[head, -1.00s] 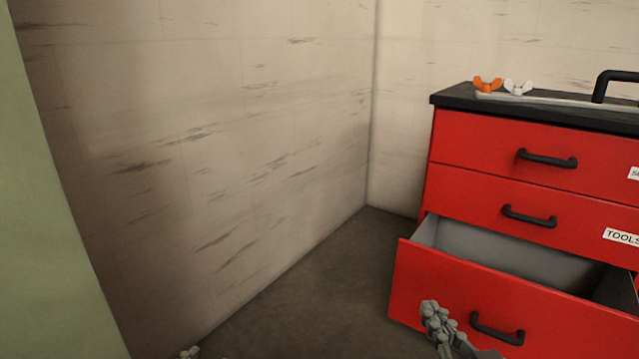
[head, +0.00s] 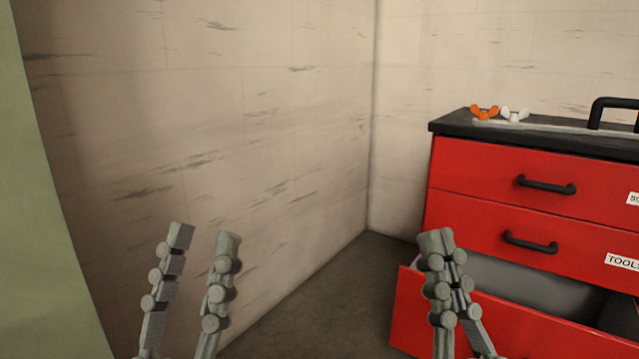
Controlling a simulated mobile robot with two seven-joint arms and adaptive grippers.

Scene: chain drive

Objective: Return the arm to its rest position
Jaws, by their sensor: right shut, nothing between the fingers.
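My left gripper (head: 204,236) is at the lower left of the head view. It points upward, its two fingers are well apart, and nothing is between them. My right gripper (head: 436,240) is at the lower middle, in front of the open drawer in the picture. Its fingers are together with nothing between them. Both arms behind the grippers are below the picture.
A red tool cabinet (head: 500,164) stands at the right with its bottom drawer (head: 408,312) pulled out. An orange wing nut (head: 484,112) and a white wing nut (head: 515,114) are on its black top. Walls close off the left and back. A green surface (head: 40,220) borders the left edge.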

